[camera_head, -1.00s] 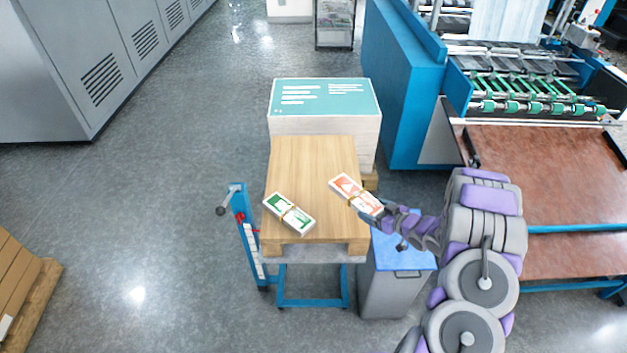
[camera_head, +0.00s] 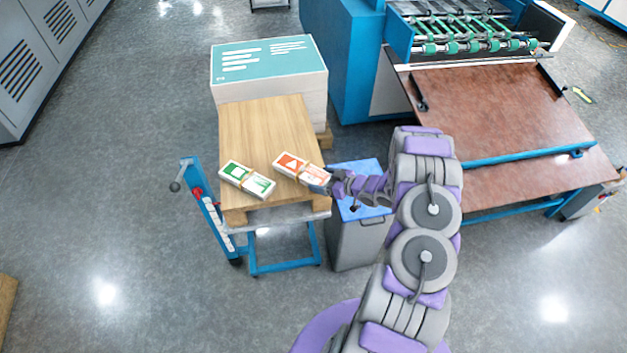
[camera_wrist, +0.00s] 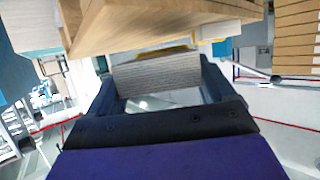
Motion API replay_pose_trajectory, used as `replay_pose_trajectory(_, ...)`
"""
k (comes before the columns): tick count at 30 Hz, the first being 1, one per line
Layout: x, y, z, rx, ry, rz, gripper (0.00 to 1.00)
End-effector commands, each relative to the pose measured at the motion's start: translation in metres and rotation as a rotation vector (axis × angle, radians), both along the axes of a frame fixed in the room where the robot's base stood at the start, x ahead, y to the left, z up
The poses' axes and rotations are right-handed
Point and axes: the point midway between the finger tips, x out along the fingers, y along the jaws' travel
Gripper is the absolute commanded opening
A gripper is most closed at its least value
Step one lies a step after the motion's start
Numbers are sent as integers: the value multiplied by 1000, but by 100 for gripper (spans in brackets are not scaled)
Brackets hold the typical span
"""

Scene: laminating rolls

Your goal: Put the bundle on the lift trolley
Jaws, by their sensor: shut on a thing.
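The bundle with an orange-red print (camera_head: 296,165) and a band around it is in my gripper (camera_head: 320,178), over the right part of the lift trolley's wooden top (camera_head: 262,125). I cannot tell if its underside touches the wood. In the wrist view the bundle's layered paper edge (camera_wrist: 155,76) shows between the two fingers of my gripper (camera_wrist: 157,92), with the wooden top (camera_wrist: 165,22) close by. A second bundle with a green print (camera_head: 246,179) lies on the wooden top, left of the held one. The trolley has a blue frame (camera_head: 283,268).
A grey bin with a blue top (camera_head: 355,240) stands right of the trolley, under my arm. A paper stack with a teal cover sheet (camera_head: 268,62) stands behind the trolley. The laminating machine (camera_head: 345,60) and its brown table (camera_head: 495,105) are at the right.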

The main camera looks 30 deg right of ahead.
Motion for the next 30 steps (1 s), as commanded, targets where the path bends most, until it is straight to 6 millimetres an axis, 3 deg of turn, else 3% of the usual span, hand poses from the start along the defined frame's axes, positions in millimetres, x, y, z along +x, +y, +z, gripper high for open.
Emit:
replay_pose_trajectory(3, 21, 4, -2, 0, -6, 0, 40)
replay_pose_trajectory(12, 41, 13, -3, -1, -4, 0, 40)
replay_pose_trajectory(18, 40, 12, -35, 0, -1, -2, 40)
replay_pose_trajectory(25, 40, 8, -38, 0, -3, -1, 40)
replay_pose_trajectory(26, 40, 8, -38, -1, -3, -1, 84)
replay_pose_trajectory(30, 40, 9, -38, 0, -2, -2, 97)
